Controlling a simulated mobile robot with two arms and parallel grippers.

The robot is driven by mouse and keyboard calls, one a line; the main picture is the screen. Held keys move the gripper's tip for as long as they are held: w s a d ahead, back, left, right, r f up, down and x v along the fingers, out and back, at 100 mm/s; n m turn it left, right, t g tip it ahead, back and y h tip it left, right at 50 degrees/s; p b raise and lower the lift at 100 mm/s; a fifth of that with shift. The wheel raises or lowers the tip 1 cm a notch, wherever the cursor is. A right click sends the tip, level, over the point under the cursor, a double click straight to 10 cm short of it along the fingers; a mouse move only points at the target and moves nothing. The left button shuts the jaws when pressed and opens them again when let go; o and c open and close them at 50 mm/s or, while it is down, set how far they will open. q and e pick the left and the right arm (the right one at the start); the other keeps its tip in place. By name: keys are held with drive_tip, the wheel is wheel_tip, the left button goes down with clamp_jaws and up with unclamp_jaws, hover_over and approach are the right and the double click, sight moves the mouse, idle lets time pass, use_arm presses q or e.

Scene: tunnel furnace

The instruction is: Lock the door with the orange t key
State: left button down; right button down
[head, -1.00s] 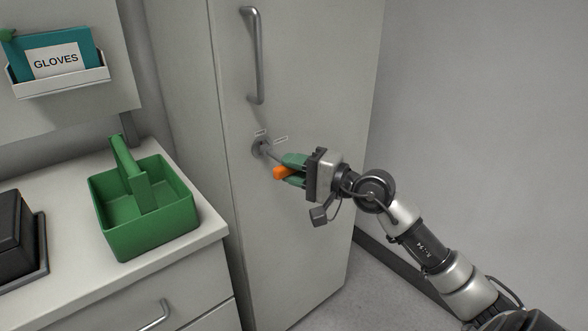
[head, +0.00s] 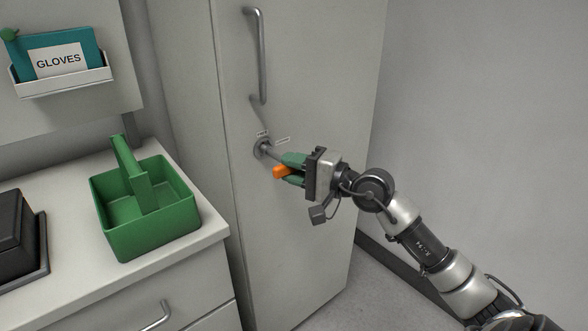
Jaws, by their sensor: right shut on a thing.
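The tall grey cabinet door (head: 310,232) stands shut in the middle of the head view. Its round lock (head: 262,148) sits below the vertical bar handle (head: 257,55), with small labels beside it. The orange T key (head: 281,172) has its metal shaft reaching to the lock; how deep the tip sits is hard to tell. My right gripper (head: 291,170), with green finger pads, is shut on the orange handle of the key, just in front of the door. My left gripper is not in view.
A green tote (head: 150,235) with an upright handle stands on the counter (head: 185,253) at left, beside a dark box (head: 12,235). A glove holder (head: 62,84) hangs on the wall above. The space right of the door is clear, with a plain wall.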

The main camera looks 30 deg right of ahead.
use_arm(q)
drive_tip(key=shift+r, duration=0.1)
use_arm(e)
drive_tip(key=shift+m, duration=0.3)
drive_tip(key=shift+m+t+b, duration=0.4)
drive_tip(key=shift+m, duration=0.2)
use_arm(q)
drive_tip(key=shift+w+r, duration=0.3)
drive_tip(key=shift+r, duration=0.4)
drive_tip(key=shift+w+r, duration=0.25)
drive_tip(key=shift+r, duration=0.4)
use_arm(e)
drive_tip(key=shift+m+t, duration=0.4)
drive_tip(key=shift+m, duration=0.7)
